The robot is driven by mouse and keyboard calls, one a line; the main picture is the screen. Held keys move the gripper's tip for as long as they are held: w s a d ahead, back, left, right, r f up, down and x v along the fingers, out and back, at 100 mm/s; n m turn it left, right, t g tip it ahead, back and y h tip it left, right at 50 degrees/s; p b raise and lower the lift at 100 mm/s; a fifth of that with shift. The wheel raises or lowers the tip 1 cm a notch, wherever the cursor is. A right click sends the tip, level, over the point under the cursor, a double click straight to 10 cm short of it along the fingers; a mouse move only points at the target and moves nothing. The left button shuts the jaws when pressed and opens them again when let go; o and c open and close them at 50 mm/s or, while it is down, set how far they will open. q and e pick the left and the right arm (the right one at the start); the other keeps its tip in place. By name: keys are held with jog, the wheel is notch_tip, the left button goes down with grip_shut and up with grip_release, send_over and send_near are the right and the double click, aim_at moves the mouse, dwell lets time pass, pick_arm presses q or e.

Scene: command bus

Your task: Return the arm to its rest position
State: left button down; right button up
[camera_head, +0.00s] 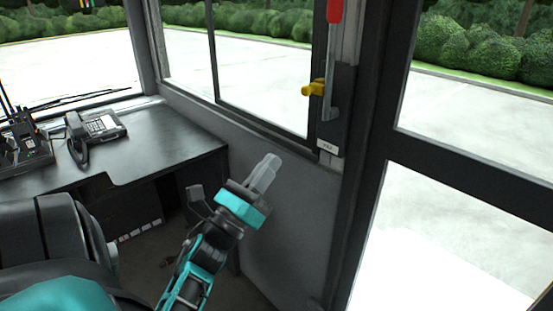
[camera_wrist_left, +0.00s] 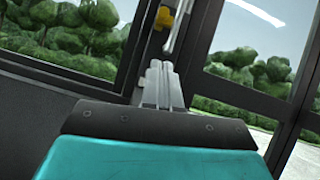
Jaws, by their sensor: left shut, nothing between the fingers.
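My left gripper (camera_head: 264,172) is raised in front of the grey side wall, below the window and to the right of the desk. Its fingers are together with nothing between them. In the left wrist view the shut fingers (camera_wrist_left: 159,80) point up toward the window post. My left arm (camera_head: 200,262) comes up from the bottom of the head view, teal and black. My right gripper is in neither view.
A black desk (camera_head: 150,145) with a telephone (camera_head: 95,130) and a radio unit (camera_head: 25,140) stands at the left. A dark seat (camera_head: 60,235) is at lower left. A red-handled lever (camera_head: 334,70) and a yellow handle (camera_head: 314,88) are on the door post. A glazed door (camera_head: 450,190) is at right.

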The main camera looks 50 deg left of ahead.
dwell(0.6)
pick_arm(q)
jog(key=w+d+f+n+g+p, duration=0.25)
jog(key=d+f+n+g, duration=0.45)
jog(key=f+n, duration=0.8)
jog(key=s+d+f+n+g+h+p, duration=0.1)
jog(key=s+d+f+n+g, duration=0.2)
jog(key=s+d+f+n, duration=0.2)
jog(key=s+d+f+n+g+h+p, duration=0.1)
jog(key=s+d+f+n+g+h, duration=0.1)
jog(key=s+d+f+n, duration=0.3)
jog(key=d+n+g, duration=0.1)
jog(key=d+n, duration=0.2)
jog(key=n, duration=0.2)
jog(key=shift+d+f+n+g+p, duration=0.3)
jog(key=shift+g, duration=0.1)
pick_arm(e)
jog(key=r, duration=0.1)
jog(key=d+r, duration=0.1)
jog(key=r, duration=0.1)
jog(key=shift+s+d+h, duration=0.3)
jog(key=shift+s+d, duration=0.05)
